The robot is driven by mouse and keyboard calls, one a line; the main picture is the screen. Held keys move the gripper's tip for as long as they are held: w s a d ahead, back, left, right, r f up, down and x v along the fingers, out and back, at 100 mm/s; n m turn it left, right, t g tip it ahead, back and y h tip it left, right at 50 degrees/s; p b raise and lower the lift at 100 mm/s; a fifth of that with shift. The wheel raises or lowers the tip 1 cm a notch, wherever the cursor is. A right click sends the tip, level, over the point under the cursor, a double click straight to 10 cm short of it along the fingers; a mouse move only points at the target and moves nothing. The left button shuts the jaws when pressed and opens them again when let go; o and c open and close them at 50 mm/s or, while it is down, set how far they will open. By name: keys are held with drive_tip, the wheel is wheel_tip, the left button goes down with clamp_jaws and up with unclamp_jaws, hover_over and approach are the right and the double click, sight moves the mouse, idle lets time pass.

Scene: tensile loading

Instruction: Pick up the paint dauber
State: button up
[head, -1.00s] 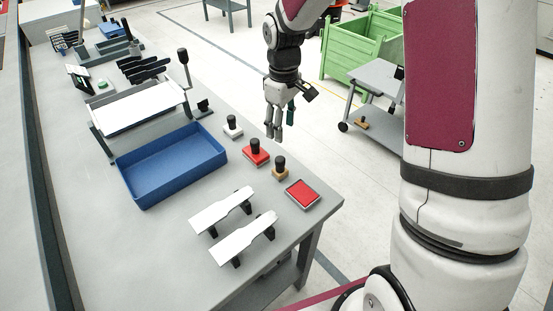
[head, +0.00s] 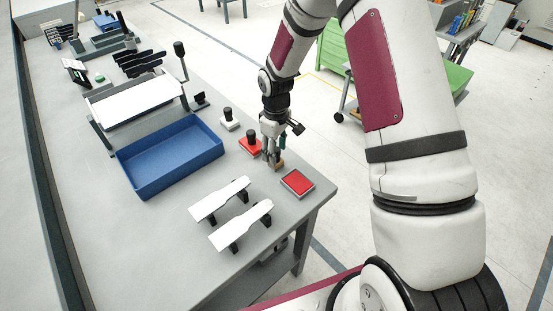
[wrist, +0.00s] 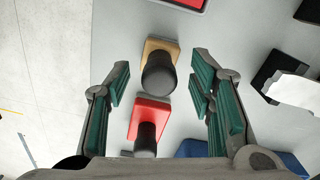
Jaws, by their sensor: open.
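Three black-handled tools of dauber shape stand in a row near the table's right edge; I cannot tell by name which is the paint dauber. One has a tan base (head: 279,165), one a red base (head: 246,148), one a white base (head: 229,125). My gripper (head: 271,160) is over the tan-based one and partly hides it. In the wrist view my gripper (wrist: 160,78) is open, with the tan-based tool's black handle (wrist: 159,74) between its green-padded fingers, apart from both. The red-based tool (wrist: 150,117) stands close beside it, nearer the palm.
A red pad in a grey frame (head: 297,183) lies near the table's corner. A blue tray (head: 150,183) sits to the left. Two white specimens on black supports (head: 240,226) stand in front. A white board on a rack (head: 125,103) is behind the tray.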

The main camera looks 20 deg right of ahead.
drive_tip(key=shift+f, duration=0.8)
drive_tip(key=shift+c, duration=0.3)
clamp_jaws()
wheel_tip(320, 180, up, 10)
drive_tip(key=shift+b, duration=0.6)
